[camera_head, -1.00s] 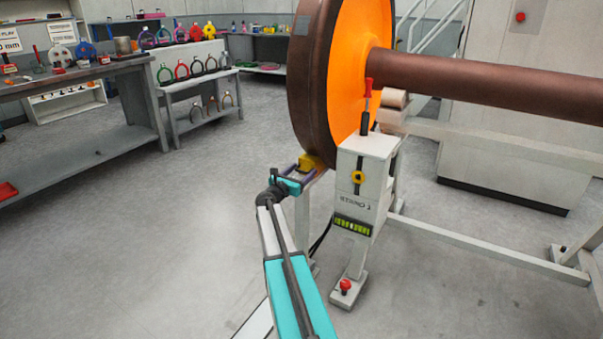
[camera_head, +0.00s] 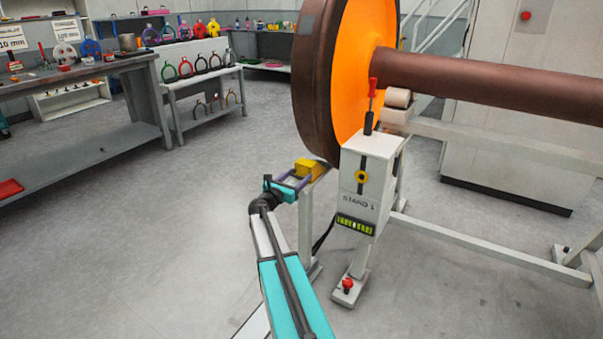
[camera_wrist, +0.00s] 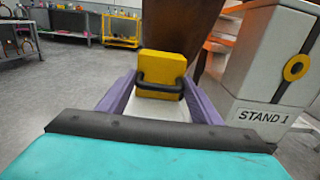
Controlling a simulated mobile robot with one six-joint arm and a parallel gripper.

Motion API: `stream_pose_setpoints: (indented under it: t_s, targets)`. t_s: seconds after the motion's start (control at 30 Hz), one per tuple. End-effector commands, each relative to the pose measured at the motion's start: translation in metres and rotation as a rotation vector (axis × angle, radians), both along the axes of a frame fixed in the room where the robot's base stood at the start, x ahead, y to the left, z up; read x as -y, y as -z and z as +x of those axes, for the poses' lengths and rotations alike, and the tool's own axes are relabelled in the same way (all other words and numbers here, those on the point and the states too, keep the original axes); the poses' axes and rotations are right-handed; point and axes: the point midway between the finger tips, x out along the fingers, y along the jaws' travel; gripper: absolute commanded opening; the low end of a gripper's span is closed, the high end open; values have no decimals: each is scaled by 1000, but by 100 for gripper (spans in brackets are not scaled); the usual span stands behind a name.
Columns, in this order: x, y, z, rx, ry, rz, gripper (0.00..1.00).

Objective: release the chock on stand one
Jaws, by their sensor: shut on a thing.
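The yellow chock (camera_head: 308,168) sits at the foot of the large wheel, at the near end of the stand's support beam. In the wrist view the chock (camera_wrist: 162,66) has a black handle (camera_wrist: 160,88) across its near face. My gripper (camera_head: 290,182) has purple fingers either side of the handle and is shut on it. The wheel (camera_head: 318,85) has a dark brown rim and an orange face. It also shows behind the chock in the wrist view (camera_wrist: 180,25). Any gap between chock and rim is hard to judge. The white stand (camera_head: 366,180) is marked STAND 1.
A red-handled tool (camera_head: 371,105) stands upright on the stand's top. A red knob (camera_head: 347,285) is on its foot. A brown axle (camera_head: 490,85) runs right from the wheel. Workbenches (camera_head: 80,70) line the back left. The floor left of my arm is clear.

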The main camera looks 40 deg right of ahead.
Motion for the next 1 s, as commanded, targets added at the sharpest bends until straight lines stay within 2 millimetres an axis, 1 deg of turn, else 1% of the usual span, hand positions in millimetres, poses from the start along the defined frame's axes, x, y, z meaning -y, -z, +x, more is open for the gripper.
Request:
stream_pose_setpoints:
  t_s: [0.03, 0.4, 0.43, 0.47, 0.8, 1.0]
  targets:
    - [-2, 0, -5, 1, 9, 1, 18]
    - [-8, 2, -5, 0, 7, 3, 18]
    - [-8, 3, -5, 0, 7, 3, 64]
    - [-8, 3, -5, -1, 7, 3, 66]
    - [-8, 1, -3, 0, 3, 1, 66]
    - [-18, 0, -5, 0, 1, 1, 66]
